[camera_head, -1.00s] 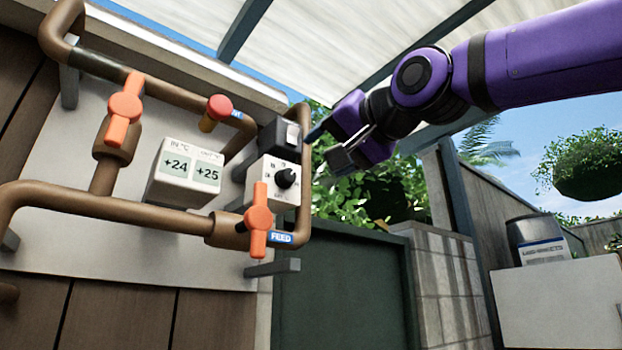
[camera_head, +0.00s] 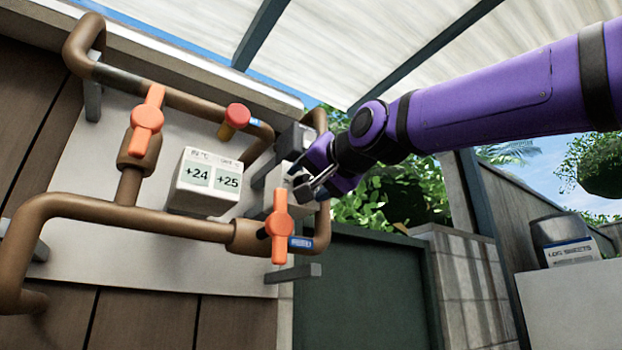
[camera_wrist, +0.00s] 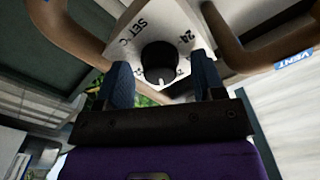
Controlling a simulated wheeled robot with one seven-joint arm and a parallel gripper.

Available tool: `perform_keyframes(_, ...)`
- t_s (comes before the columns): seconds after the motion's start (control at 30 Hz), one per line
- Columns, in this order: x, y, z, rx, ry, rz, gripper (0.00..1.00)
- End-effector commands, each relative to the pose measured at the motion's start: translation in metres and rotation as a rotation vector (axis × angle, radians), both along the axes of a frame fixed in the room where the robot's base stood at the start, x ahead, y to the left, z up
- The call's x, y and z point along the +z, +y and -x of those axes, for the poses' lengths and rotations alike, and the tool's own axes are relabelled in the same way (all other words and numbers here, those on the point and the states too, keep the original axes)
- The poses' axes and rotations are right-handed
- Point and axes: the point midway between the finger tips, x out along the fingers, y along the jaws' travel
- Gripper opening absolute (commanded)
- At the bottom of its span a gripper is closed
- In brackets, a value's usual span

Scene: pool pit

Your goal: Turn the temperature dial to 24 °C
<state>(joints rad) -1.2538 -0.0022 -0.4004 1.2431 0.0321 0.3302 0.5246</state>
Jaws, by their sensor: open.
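The temperature dial is a black round knob (camera_wrist: 159,60) on a white box marked "SET °C", with "24" printed near its edge, in the wrist view. My gripper (camera_wrist: 163,82) is open, its two blue fingers on either side of the knob in that picture; I cannot tell whether they touch it. In the head view the white dial box (camera_head: 272,182) is partly covered by my gripper (camera_head: 310,182), and the knob is hidden. A white display (camera_head: 205,182) reads +24 on the left and +25 on the right.
Brown pipes (camera_head: 130,212) run around the panel. Orange valve handles (camera_head: 147,118) and (camera_head: 280,226) stick out, the lower one close to the dial box. A red knob (camera_head: 238,115) sits above the display. A grey switch box (camera_head: 292,140) is just above the dial box.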

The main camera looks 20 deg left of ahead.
Motion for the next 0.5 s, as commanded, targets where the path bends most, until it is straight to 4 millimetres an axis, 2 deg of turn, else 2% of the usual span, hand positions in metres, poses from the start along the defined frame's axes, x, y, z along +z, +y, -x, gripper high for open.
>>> perform_keyframes(0.2,0.0003,-0.0001,0.0002,0.0,0.001,-0.001,0.6)
perform_keyframes(0.4,0.0003,-0.0002,0.0002,0.001,0.0,-0.001,0.14)
perform_keyframes(0.5,0.0003,-0.0003,0.0003,0.0,0.0,0.0,0.14)
